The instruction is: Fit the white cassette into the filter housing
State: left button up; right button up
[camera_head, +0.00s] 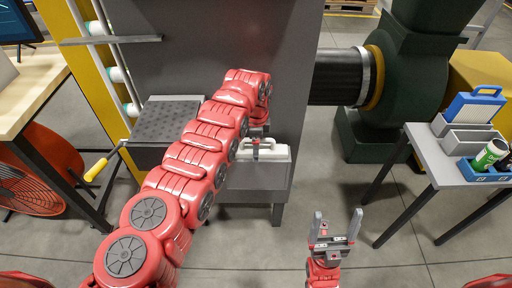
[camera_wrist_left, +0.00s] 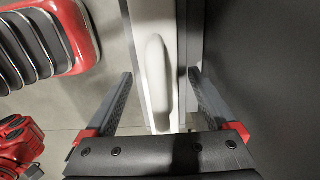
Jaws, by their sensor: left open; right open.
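The white cassette (camera_head: 274,153) stands upright in the grey filter housing (camera_head: 262,178) on the front of the dark machine. Its upper part shows above the housing's front wall; I cannot tell how deep it sits. In the left wrist view the cassette's pale handle (camera_wrist_left: 157,82) lies between the two fingers of my left gripper (camera_wrist_left: 159,76). Those fingers are open, with a gap on each side of the handle. In the head view my left arm partly hides the cassette's left part. My right gripper (camera_head: 336,222) is open and empty, pointing up over the floor, right of the housing.
A grey side table (camera_head: 430,150) at right holds a blue cassette (camera_head: 475,104) in a grey holder and a blue tray (camera_head: 478,174) with a green can (camera_head: 490,154). A dark blower (camera_head: 408,75) stands behind. A grey ledge (camera_head: 165,123) juts out left of the housing.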

pick_arm(q)
notch_tip(320, 180, up, 12)
jog(key=shift+d+r, duration=0.15)
jog(key=shift+r, duration=0.05)
jog(key=r+p, duration=0.1)
jog(key=r, duration=0.1)
jog(key=r+p, duration=0.1)
jog(key=r, duration=0.1)
jog(key=shift+a+r+p, duration=0.2)
jog(key=shift+r+p, duration=0.1)
jog(key=shift+r, duration=0.05)
jog(key=shift+f, duration=0.1)
